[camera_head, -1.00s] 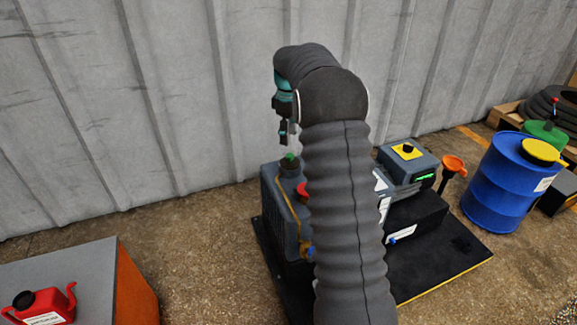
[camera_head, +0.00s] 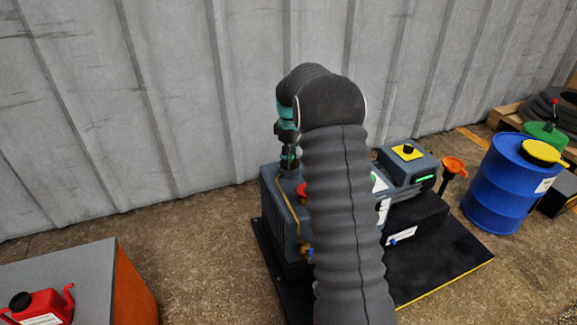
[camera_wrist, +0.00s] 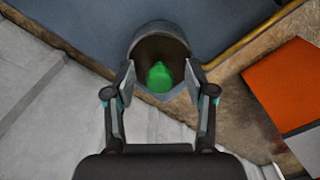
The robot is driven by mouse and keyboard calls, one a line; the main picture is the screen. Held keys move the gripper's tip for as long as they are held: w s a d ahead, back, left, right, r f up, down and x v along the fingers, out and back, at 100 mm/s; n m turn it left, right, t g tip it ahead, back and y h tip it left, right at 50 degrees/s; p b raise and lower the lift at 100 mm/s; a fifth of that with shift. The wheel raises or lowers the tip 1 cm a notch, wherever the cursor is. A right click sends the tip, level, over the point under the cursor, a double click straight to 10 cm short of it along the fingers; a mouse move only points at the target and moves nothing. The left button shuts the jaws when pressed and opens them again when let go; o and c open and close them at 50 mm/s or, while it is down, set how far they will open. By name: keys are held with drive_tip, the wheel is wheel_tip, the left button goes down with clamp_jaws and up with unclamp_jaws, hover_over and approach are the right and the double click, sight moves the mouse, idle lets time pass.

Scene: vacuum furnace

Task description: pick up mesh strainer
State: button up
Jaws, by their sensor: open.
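A small green piece, seemingly the mesh strainer (camera_wrist: 160,77), sits inside a round open port (camera_wrist: 160,32) of the grey machine (camera_head: 272,205). Its mesh cannot be made out. In the wrist view my gripper (camera_wrist: 160,86) is open, with one finger on each side of the port and the green piece between them. I cannot tell whether the fingers touch anything. In the head view my gripper (camera_head: 289,160) points down at the machine's top left, and it mostly hides the port and green piece.
A grey unit with a yellow plate (camera_head: 407,152) stands right of my arm. An orange funnel (camera_head: 454,165) and blue drum (camera_head: 503,182) are farther right. A red can (camera_head: 45,305) is on the left cabinet (camera_head: 75,265). The corrugated wall (camera_head: 160,100) is close behind.

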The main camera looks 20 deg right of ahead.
clamp_jaws()
drive_tip(key=shift+r, duration=0.15)
